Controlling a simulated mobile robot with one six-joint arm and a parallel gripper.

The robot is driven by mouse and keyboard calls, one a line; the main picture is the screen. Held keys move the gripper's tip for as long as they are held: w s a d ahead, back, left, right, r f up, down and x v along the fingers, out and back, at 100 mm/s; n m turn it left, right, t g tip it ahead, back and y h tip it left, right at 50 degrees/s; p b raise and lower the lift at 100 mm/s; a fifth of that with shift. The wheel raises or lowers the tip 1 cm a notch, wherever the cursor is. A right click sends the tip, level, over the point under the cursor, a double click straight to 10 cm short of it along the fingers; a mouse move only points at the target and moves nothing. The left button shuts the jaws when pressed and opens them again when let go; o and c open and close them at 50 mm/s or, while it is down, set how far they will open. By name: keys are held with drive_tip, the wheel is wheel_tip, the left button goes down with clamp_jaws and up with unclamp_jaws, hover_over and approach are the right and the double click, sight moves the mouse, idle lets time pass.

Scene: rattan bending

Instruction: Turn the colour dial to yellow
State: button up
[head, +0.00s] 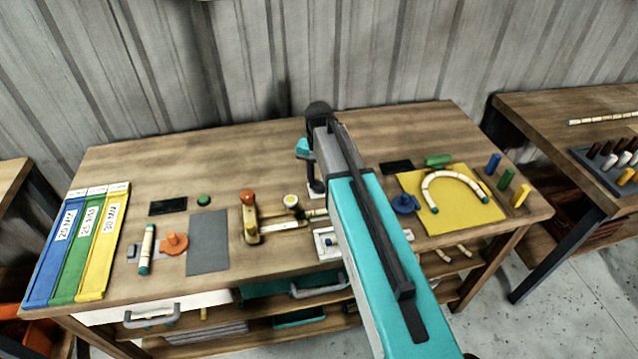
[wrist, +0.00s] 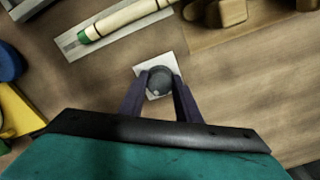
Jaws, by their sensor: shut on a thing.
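The dial is a round dark grey knob (wrist: 159,80) on a small white square plate (wrist: 143,70) in the wrist view. A small light mark shows on the knob near its lower edge. My gripper (wrist: 159,88) has its two dark fingers shut on the knob, one on each side. No colour marks are readable on the plate, so I cannot tell which colour the dial points to. In the head view my gripper (head: 316,186) reaches down to the white plate (head: 315,195) near the middle of the table. The knob is hidden there.
A wooden fixture (head: 252,222) with an orange knob stands left of my gripper. A blue clamp (head: 405,203) and a yellow mat (head: 456,221) with a curved rod lie right. A green-ended rod (wrist: 118,18) lies close by. Bare wood lies behind my gripper.

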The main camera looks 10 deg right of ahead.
sight(319, 183)
drive_tip(key=shift+w+m, duration=0.1)
drive_tip(key=shift+m, duration=1.3)
drive_tip(key=o, duration=1.1)
drive_tip(key=shift+c, duration=0.2)
drive_tip(key=shift+r, duration=0.1)
wheel_tip(319, 183, up, 14)
drive_tip(key=b, duration=0.3)
drive_tip(key=shift+b, duration=0.4)
drive_tip(key=shift+f, duration=0.2)
